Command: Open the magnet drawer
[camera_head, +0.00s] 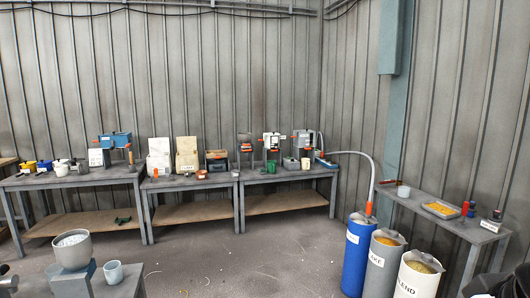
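No drawer can be clearly made out as the magnet drawer at this size. A row of small machines stands on the right-hand back bench (285,176): an orange-topped one (245,141), a white and black one (271,141) with orange parts, and a grey one (302,139). A dark box-like unit (216,160) stands on the middle bench. Their labels are too small to read, and any drawer front or handle is unclear. My gripper cannot be made out in this view.
White and tan bags (187,155) and a blue machine (115,140) stand on the back benches. Blue (356,255), grey (383,265) and white (416,276) drums stand at right, beside a side table (455,222). A bowl (72,249) and cup (113,272) are front left.

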